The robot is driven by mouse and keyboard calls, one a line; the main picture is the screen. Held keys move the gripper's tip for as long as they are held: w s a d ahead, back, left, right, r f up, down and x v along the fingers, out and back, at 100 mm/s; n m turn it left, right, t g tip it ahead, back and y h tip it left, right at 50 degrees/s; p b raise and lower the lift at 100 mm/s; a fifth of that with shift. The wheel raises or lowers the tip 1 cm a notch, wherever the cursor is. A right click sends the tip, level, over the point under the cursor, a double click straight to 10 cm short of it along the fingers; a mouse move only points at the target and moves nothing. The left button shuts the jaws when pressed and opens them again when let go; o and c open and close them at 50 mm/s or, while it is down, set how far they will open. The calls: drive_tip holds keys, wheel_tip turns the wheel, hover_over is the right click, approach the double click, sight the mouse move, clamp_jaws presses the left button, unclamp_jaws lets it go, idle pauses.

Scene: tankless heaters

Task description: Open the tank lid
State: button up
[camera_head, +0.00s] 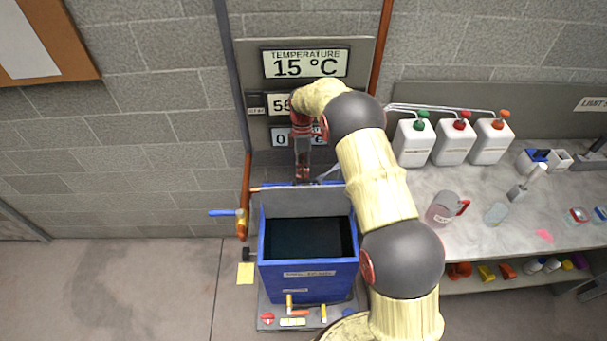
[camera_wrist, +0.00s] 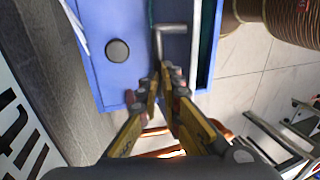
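The blue tank (camera_head: 308,281) stands on the floor against the wall in the head view. Its top is open over a dark interior. Its grey lid (camera_head: 305,202) stands raised along the back edge. In the wrist view the blue tank (camera_wrist: 108,78) fills the upper middle, with a bent grey handle (camera_wrist: 171,28) on it. My gripper (camera_wrist: 162,80) points at this handle, its two yellow fingers close together at the handle's lower end. Whether they hold it is unclear. In the head view my gripper (camera_head: 302,172) is just behind the lid, its fingertips hidden.
Wall displays (camera_head: 305,62) are close behind my gripper. A pipe with a blue-handled valve (camera_head: 240,215) is left of the tank. A counter (camera_head: 480,225) with white dispensers (camera_head: 453,143) and bottles stands at the right. The floor at the left is clear.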

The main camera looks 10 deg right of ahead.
drive_tip(key=o, duration=0.4)
drive_tip(key=shift+g, duration=0.4)
drive_tip(key=x, duration=0.2)
drive_tip(key=s+x, duration=0.1)
drive_tip(key=x, duration=0.1)
drive_tip(key=shift+a, duration=0.15)
drive_tip(key=shift+o, duration=0.9)
drive_tip(key=shift+w, duration=0.1)
wheel_tip(320, 180, up, 11)
drive_tip(key=shift+w, duration=0.2)
